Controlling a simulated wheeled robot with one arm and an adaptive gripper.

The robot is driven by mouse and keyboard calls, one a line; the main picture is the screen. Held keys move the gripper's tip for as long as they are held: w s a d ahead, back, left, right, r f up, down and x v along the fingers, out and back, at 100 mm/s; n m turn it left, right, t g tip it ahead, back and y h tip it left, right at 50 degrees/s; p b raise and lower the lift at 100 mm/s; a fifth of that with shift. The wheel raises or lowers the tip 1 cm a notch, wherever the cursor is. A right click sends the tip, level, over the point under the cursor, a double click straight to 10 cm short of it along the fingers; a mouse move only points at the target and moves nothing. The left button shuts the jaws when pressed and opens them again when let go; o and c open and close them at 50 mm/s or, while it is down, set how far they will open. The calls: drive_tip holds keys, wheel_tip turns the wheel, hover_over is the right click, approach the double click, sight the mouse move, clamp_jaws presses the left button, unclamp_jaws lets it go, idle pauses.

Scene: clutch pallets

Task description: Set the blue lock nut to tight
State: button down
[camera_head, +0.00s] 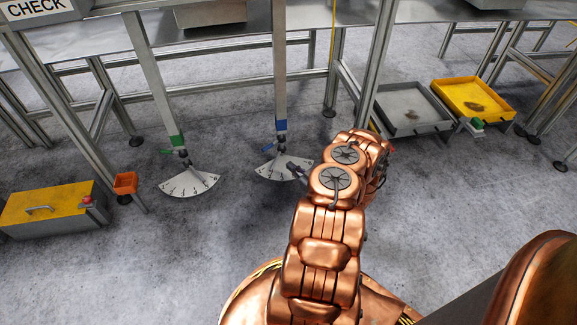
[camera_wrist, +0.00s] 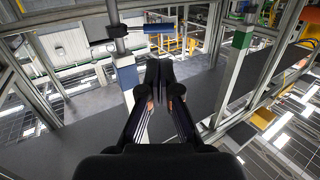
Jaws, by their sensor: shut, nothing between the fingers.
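A post with a blue band (camera_head: 281,125) hangs from the bench in the middle of the head view. Below it are a small blue-sleeved lever (camera_head: 267,147) and a white fan-shaped dial (camera_head: 283,167); its lettering is too small to read. In the wrist view the blue band (camera_wrist: 127,77) is left of the fingers, and the blue sleeve (camera_wrist: 160,28) lies horizontally beyond the fingertips. Which blue part is the lock nut is not clear. My gripper (camera_wrist: 160,76) is shut and empty, apart from the sleeve. In the head view my arm mostly hides the gripper.
A matching post with a green band (camera_head: 176,140) and dial (camera_head: 190,182) stands to the left. Grey (camera_head: 411,108) and yellow (camera_head: 472,98) trays are right. Bench legs flank the posts; the near floor is clear.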

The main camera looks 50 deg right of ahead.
sight(268, 148)
drive_tip(key=w+b, duration=0.1)
drive_tip(key=w, duration=0.2)
drive_tip(key=w+d+b, duration=0.1)
drive_tip(key=w+b, duration=0.1)
drive_tip(key=w, duration=0.2)
drive_tip(key=w+f+b, duration=0.1)
drive_tip(key=w, duration=0.2)
drive_tip(key=shift+w+d+b, duration=0.15)
drive_tip(key=shift+w+b, duration=0.25)
drive_tip(key=shift+w+d+r, duration=0.1)
drive_tip(key=shift+w, duration=0.45)
drive_tip(key=shift+w, duration=0.1)
